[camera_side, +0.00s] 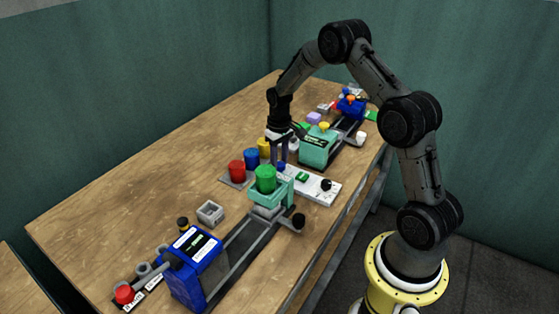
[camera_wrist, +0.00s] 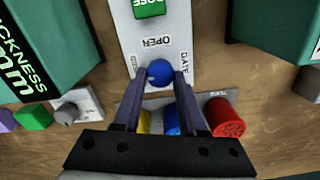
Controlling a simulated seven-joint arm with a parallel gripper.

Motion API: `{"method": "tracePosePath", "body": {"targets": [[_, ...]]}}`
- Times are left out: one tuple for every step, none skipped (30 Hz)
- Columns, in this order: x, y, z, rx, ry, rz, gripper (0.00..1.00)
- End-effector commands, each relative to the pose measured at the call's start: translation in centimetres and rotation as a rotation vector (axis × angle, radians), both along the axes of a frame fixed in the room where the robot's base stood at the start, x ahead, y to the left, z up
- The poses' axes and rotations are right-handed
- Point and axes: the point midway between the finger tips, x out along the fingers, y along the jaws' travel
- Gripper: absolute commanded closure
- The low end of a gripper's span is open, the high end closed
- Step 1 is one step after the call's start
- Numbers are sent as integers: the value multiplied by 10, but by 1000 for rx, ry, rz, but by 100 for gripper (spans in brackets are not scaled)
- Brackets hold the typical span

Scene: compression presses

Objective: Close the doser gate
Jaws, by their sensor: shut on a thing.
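The doser is a white panel (camera_side: 322,188) with a green DOSE button (camera_wrist: 150,8) and the printed words OPEN and GATE, also seen in the wrist view (camera_wrist: 165,22). The gate's round blue knob (camera_wrist: 159,73) sits near the panel's end, beside the word OPEN; it also shows in the side view (camera_side: 281,167). My gripper (camera_wrist: 157,78) points down with its two dark fingers shut on the blue knob, one on each side. In the side view my gripper (camera_side: 279,160) is at the panel's far left end. The slot under the knob is hidden.
Red (camera_side: 237,169), blue (camera_side: 251,158) and yellow (camera_side: 264,147) cylinders stand close beside my gripper. A teal press with a green cylinder (camera_side: 265,176) is in front. A teal thickness unit (camera_side: 318,147) is behind. A blue machine (camera_side: 196,270) stands at the lower left.

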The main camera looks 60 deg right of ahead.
Motion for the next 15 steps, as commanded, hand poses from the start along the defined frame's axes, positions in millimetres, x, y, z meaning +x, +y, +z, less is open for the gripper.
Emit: {"method": "tracePosePath", "body": {"targets": [[1,0,2,-1,-2,4,100],[1,0,2,-1,-2,4,100],[1,0,2,-1,-2,4,100],[1,0,2,-2,-1,4,100],[1,0,2,-2,-1,4,100],[1,0,2,-3,-2,4,100],[1,0,2,-3,-2,4,100],[1,0,2,-3,-2,4,100],[1,0,2,-3,-2,4,54],[1,0,2,-3,-2,4,48],[1,0,2,-3,-2,3,43],[1,0,2,-1,-2,3,36],[1,0,1,-1,-2,3,30],[1,0,1,-1,-2,3,29],[1,0,1,-1,-2,2,29]]}}
